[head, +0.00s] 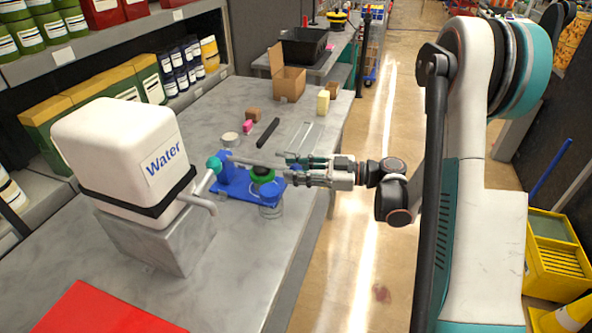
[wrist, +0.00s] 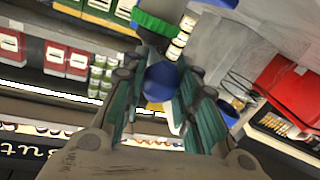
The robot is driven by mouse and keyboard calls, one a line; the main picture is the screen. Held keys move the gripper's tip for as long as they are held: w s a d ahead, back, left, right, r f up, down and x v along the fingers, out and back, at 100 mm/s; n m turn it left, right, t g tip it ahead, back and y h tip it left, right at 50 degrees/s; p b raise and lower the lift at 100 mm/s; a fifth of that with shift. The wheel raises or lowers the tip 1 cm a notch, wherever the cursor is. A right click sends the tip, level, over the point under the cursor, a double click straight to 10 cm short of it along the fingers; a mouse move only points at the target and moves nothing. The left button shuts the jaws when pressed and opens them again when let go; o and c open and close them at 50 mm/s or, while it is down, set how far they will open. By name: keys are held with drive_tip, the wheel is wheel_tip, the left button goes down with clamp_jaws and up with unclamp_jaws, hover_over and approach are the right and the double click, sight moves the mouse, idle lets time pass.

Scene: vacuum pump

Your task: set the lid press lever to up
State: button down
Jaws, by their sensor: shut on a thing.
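The lid press stands on the grey table with a blue base (head: 236,187). Its lever (head: 245,161) is a thin grey bar that runs roughly level from the left side of the press to my gripper (head: 291,168). In the wrist view a round blue knob (wrist: 161,80) sits between the fingers of my gripper (wrist: 163,92), which are shut on it. I take it to be the lever's end. A green round part (head: 262,174) is under the bar, above a clear jar (head: 270,205). The fingers hide the lever's end in the head view.
A white water tank (head: 120,150) on a grey block stands just left of the press, its spout close by. Behind are a black bar (head: 267,133), a small pink block (head: 247,127) and an open cardboard box (head: 287,82). A red sheet (head: 105,308) lies in front.

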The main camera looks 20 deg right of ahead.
drive_tip(key=w+a+r+g+h+p, duration=0.3)
drive_tip(key=a+r+h+p, duration=0.2)
drive_tip(key=r+p, duration=0.4)
drive_tip(key=w+a+r+m+g+h+p, duration=0.1)
drive_tip(key=w+a+r+g+h+p, duration=0.2)
drive_tip(key=r+p, duration=0.6)
drive_tip(key=shift+w+a+r+m+h+p, duration=0.35)
drive_tip(key=shift+w+a+h+p, duration=0.3)
drive_tip(key=shift+a+h, duration=0.4)
drive_tip(key=shift+d, duration=0.15)
drive_tip(key=c, duration=1.2)
unclamp_jaws()
drive_tip(key=shift+r, duration=0.1)
drive_tip(key=v, duration=1.2)
